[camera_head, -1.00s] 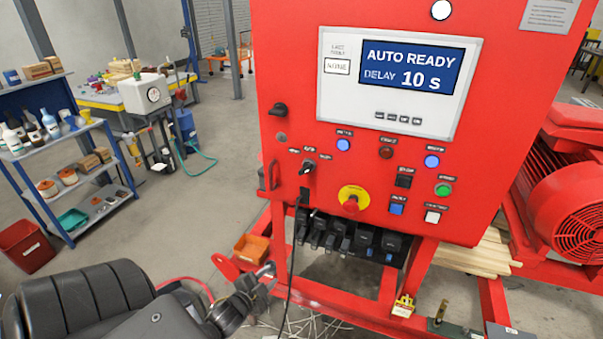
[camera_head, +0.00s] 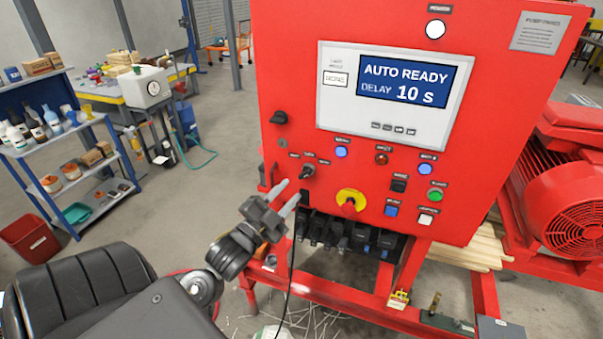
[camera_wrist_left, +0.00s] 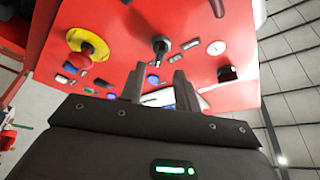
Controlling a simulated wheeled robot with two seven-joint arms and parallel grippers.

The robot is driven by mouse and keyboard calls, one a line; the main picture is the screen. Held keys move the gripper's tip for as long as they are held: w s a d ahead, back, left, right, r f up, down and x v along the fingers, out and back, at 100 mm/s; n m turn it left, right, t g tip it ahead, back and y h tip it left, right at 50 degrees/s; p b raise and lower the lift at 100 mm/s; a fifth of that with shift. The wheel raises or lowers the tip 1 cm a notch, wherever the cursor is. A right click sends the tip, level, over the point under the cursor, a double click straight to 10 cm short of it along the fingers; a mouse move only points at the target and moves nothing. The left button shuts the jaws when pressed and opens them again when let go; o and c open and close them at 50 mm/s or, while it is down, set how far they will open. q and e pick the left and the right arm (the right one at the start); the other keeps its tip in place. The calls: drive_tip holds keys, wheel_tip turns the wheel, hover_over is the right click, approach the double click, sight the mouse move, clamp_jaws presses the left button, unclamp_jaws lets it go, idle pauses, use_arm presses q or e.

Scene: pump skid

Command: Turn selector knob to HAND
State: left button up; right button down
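The selector knob (camera_head: 307,172) is a small black knob on the lower left of the red cabinet's front, with three small labels around it that are too small to read. In the left wrist view the selector knob (camera_wrist_left: 160,45) shows ahead of the gap between my fingers. My left gripper (camera_head: 286,192) is open and empty, its two light fingertips just below and left of the knob in the head view, apparently apart from it. The fingers also show in the left wrist view (camera_wrist_left: 160,72). My right gripper is not in view.
A red emergency stop (camera_head: 349,204) with a yellow ring sits right of the knob. Another black knob (camera_head: 278,118) is above left. The display (camera_head: 404,83) reads AUTO READY, DELAY 10 s. A black cable hangs below the panel. A red handle is at the cabinet's left edge.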

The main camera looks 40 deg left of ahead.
sight(303, 178)
use_arm(q)
drive_tip(key=p+x, duration=0.1)
drive_tip(key=x, duration=0.3)
drive_tip(key=shift+w+r+p, duration=0.2)
drive_tip(key=shift+w+p, duration=0.15)
drive_tip(key=shift+p, duration=0.05)
drive_tip(key=shift+w, duration=0.75)
clamp_jaws()
